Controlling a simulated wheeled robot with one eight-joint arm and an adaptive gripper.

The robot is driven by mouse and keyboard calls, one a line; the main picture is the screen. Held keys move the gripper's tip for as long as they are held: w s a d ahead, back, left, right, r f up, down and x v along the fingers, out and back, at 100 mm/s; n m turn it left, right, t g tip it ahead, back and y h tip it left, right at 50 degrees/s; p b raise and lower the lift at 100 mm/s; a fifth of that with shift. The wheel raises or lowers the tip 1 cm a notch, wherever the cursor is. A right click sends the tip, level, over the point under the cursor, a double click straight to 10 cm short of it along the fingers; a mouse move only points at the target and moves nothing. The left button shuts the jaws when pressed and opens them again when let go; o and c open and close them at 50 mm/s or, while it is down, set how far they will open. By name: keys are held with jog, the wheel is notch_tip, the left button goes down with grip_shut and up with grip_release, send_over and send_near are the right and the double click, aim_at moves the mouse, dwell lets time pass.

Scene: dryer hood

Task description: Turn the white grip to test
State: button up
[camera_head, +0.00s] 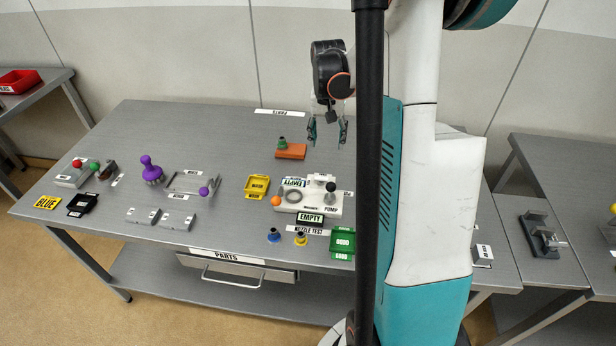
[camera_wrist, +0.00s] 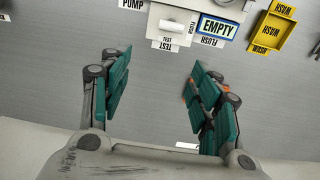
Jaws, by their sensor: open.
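The white grip (camera_wrist: 172,26) shows in the wrist view at the top centre, a small pale bar on the edge of the white pump unit (camera_wrist: 197,14). Small labels lie around it, one reading TEST (camera_wrist: 167,40) just below it and FLUSH to its right. In the head view the pump unit (camera_head: 332,203) stands at the middle right of the table; I cannot clearly make out the grip there. My gripper (camera_head: 327,131) hangs above the table behind the pump unit, open and empty. In the wrist view its teal fingers (camera_wrist: 160,95) are spread apart, away from the grip.
An orange block (camera_head: 290,151) with a green-topped piece lies left of my gripper. A yellow WASH tray (camera_head: 257,187), a green GOOD tray (camera_head: 342,243) and nozzles surround the pump unit. An EMPTY sign (camera_wrist: 217,27) stands beside the grip. The table's back is mostly clear.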

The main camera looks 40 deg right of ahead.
jog(key=a, duration=0.2)
jog(key=y+b, duration=0.1)
jog(key=b, duration=0.4)
send_near(321, 181)
jog(key=f, duration=0.5)
jog(key=w+f, duration=0.1)
jog(key=f, duration=0.1)
jog(key=shift+d+f, duration=0.3)
jog(key=shift+d, duration=0.05)
jog(key=shift+c, duration=0.3)
jog(key=c, duration=1)
